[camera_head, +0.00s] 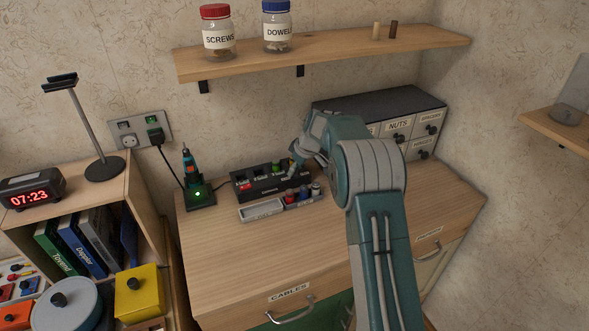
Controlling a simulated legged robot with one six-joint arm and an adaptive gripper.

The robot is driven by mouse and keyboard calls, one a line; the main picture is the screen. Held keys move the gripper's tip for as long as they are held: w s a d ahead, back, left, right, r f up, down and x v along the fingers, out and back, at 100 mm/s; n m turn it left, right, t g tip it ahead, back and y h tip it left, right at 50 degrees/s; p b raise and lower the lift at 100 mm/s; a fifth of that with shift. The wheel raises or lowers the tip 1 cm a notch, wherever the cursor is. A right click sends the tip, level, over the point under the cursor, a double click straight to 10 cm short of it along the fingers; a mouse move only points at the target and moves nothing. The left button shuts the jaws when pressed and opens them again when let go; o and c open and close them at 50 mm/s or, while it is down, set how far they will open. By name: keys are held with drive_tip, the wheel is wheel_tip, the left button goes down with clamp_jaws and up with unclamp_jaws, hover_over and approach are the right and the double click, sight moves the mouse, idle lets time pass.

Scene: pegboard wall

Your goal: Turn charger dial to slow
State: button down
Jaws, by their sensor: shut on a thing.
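The charger (262,187) is a black box with slots on the bench top, near the wall. A red item sits at its left slot. My gripper (296,170) reaches down from the right to the charger's right end and is shut there. The dial is hidden behind the fingers, so its setting cannot be read. The arm covers the bench to the right of the charger.
A grey tray (262,210) and small coloured cells (300,195) lie in front of the charger. A screwdriver stand (200,195) with a green light is left. A labelled drawer cabinet (398,124) stands behind my arm. A shelf (330,50) with jars hangs above.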

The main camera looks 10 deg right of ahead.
drive_tip(key=shift+f+n, duration=0.2)
drive_tip(key=shift+n, duration=0.3)
drive_tip(key=shift+c, duration=2.2)
unclamp_jaws()
drive_tip(key=shift+r, duration=0.1)
drive_tip(key=v, duration=1.1)
drive_tip(key=shift+d+r, duration=0.2)
drive_tip(key=shift+r, duration=0.2)
drive_tip(key=shift+w, duration=0.15)
